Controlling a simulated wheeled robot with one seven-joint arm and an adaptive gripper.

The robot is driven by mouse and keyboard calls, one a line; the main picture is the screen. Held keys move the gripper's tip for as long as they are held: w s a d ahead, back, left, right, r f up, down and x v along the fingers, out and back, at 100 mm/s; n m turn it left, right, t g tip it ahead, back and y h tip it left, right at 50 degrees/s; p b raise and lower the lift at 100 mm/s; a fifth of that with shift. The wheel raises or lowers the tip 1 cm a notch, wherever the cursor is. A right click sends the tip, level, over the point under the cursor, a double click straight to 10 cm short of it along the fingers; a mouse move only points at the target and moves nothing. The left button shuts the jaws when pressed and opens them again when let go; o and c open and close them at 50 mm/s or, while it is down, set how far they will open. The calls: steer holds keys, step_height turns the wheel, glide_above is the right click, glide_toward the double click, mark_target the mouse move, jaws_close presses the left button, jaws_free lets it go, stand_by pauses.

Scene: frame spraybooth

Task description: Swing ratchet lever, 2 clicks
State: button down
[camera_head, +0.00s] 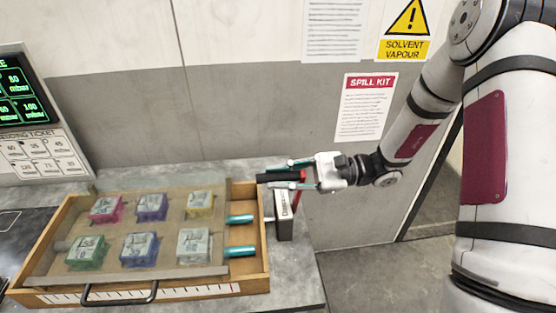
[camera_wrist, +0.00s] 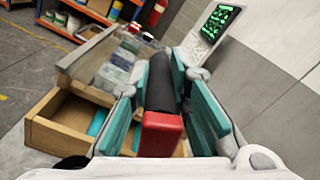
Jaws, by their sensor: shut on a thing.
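The ratchet lever has a black grip (camera_head: 281,177) and a red part that shows in the wrist view (camera_wrist: 161,134). It lies roughly level at the right end of the wooden tray, above a grey box-like block (camera_head: 284,222). My gripper (camera_head: 290,174) reaches in from the right and is shut on the lever, with teal finger pads on both sides of the black grip. In the wrist view my gripper (camera_wrist: 163,95) has the black grip between its pads. The lever's mount is partly hidden by the gripper.
A wooden tray (camera_head: 262,262) with a clear cover over several coloured blocks stands left of the lever. A black handle (camera_head: 118,299) is at its front. Teal cylinders (camera_head: 240,251) lie at its right side. A screen (camera_head: 18,97) stands far left. The wall is close behind.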

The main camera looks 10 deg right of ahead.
steer(key=shift+n, duration=0.9)
steer(key=shift+s+f+p, duration=0.25)
steer(key=shift+s+f, duration=0.2)
steer(key=shift+s, duration=0.45)
steer(key=shift+s+f+p, duration=0.3)
steer(key=shift+s+f, duration=0.1)
steer(key=shift+s, duration=0.45)
steer(key=shift+s+f+p, duration=0.25)
steer(key=shift+s+f, duration=0.2)
steer(key=shift+s, duration=0.45)
steer(key=c, duration=1.5)
jaws_free()
steer(key=d, duration=1.2)
steer(key=shift+w+f, duration=0.1)
